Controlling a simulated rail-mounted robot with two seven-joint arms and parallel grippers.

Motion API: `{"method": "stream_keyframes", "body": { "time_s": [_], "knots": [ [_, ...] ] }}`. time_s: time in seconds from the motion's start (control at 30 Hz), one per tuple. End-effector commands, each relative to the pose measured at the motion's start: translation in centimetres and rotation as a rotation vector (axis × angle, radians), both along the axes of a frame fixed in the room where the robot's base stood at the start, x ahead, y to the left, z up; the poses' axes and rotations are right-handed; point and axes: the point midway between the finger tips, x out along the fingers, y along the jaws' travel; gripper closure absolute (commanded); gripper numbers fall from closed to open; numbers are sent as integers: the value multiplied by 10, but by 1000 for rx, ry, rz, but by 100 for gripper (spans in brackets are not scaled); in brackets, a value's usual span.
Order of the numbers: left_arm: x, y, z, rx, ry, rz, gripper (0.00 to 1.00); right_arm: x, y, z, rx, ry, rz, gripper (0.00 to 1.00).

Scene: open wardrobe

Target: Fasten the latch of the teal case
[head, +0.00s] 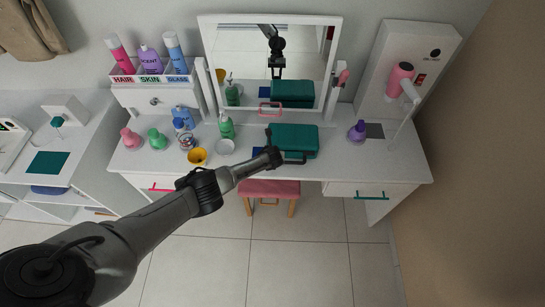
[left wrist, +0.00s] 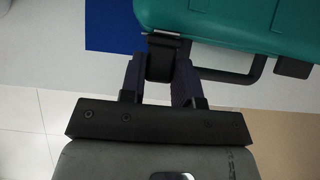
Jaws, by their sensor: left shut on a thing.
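The teal case (head: 296,138) lies closed on the white vanity table, and its front edge also fills the top right of the left wrist view (left wrist: 235,18). Its black carrying handle (left wrist: 240,76) sticks out at the front. A dark latch (left wrist: 163,55) hangs at the case's front left corner, below a small metal bar. My left gripper (left wrist: 158,82) has its fingers on both sides of this latch and is shut on it. In the head view my left gripper (head: 273,156) is at the case's front left corner. A second dark latch piece (left wrist: 293,67) sits right of the handle. My right gripper is not in view.
A blue mat (left wrist: 112,25) lies partly under the case. A white bowl (head: 225,147), yellow cup (head: 197,156) and green bottle (head: 226,126) stand to the left. A purple bottle (head: 357,131) stands to the right. A mirror (head: 270,60) rises behind; a pink stool (head: 270,188) is below.

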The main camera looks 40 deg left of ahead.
Motion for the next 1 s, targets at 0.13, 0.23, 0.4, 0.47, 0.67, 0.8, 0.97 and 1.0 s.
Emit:
{"method": "stream_keyframes", "body": {
  "time_s": [0.13,0.23,0.4,0.47,0.67,0.8,0.97,1.0],
  "knots": [
    [-1,0,-1,0,1,1,65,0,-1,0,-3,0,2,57],
    [-1,0,-1,0,1,1,55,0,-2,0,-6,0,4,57],
    [-1,0,-1,1,0,1,45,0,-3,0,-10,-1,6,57],
    [-1,0,-1,1,0,1,45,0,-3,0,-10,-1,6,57],
    [-2,-1,3,0,0,0,45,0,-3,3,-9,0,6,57],
    [-7,-4,15,1,1,0,45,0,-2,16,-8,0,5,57],
    [-18,-12,35,1,1,-2,45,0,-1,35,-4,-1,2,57],
    [-20,-15,41,-1,-1,-2,45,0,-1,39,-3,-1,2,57]
  ]
}}
